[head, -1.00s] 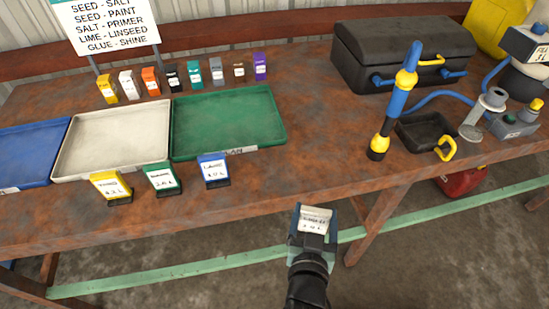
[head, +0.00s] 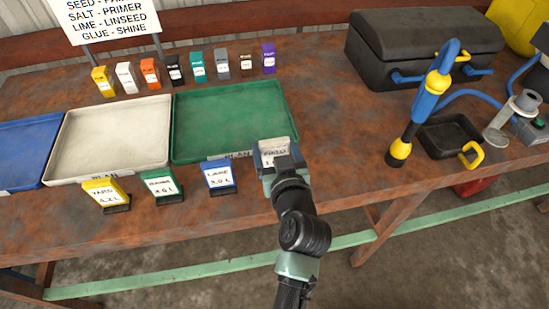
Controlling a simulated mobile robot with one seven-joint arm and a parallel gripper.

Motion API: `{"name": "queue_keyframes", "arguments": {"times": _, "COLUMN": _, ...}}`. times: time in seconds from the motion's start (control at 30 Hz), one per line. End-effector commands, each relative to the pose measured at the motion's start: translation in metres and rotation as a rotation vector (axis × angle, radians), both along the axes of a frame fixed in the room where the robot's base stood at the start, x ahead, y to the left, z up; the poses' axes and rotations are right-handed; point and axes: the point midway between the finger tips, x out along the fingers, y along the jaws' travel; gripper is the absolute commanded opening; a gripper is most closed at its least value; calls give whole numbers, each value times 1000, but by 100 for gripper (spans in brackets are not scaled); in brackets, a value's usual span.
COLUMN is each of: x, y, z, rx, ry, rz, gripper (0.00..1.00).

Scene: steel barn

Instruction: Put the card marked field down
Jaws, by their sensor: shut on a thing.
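The field card (head: 274,148) is white and grey with black lettering. My gripper (head: 276,162) is shut on it, at the table's front part, just off the front right corner of the green tray (head: 282,100). The gripper hides the card's lower part, so I cannot tell whether it touches the table. To its left stand three cards in a row: the yellow yard card (head: 105,192), a green card (head: 162,186) and the blue lane card (head: 220,178).
A white tray (head: 62,140) and a blue tray (head: 20,150) lie left of the green one. Several small coloured boxes (head: 175,68) stand behind, below a sign (head: 105,18). A black case (head: 425,45), a blue and yellow tool (head: 425,100) and a black pan (head: 447,132) are at right.

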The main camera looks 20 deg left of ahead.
Motion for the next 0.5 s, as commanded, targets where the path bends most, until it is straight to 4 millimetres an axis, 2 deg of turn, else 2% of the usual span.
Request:
{"name": "queue_keyframes", "arguments": {"times": 0.1, "x": 0, "y": 0, "z": -20, "rx": 0, "ry": 3, "rz": -2, "gripper": 21}}
{"name": "queue_keyframes", "arguments": {"times": 0.2, "x": 0, "y": -1, "z": -31, "rx": 0, "ry": 1, "rz": -2, "gripper": 21}}
{"name": "queue_keyframes", "arguments": {"times": 0.5, "x": 0, "y": -1, "z": -34, "rx": -1, "ry": 0, "rz": -3, "gripper": 21}}
